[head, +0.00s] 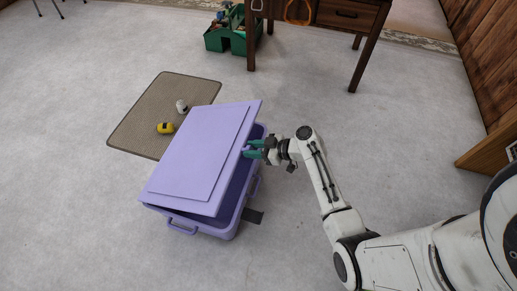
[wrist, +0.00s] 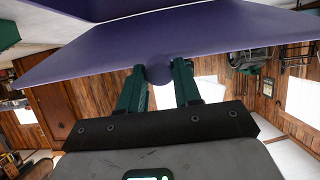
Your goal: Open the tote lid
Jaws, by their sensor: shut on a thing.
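The purple tote (head: 232,219) stands on the grey floor. Its lid (head: 201,156) is tilted partly open, with the right edge raised and a dark gap showing beneath it. My gripper (head: 250,150) is at the raised right edge, its green fingers shut on the lid's edge. In the wrist view, the lid (wrist: 100,52) spans the top of the picture. There the green fingers (wrist: 159,78) stand on either side of a round purple knob on the lid's edge. The inside of the tote is mostly hidden by the lid.
A brown mat (head: 150,100) lies behind and left of the tote, with a yellow item (head: 165,128) and a white item (head: 181,106) on it. A green caddy (head: 226,35) and a wooden desk (head: 345,15) stand at the back. The floor to the left is clear.

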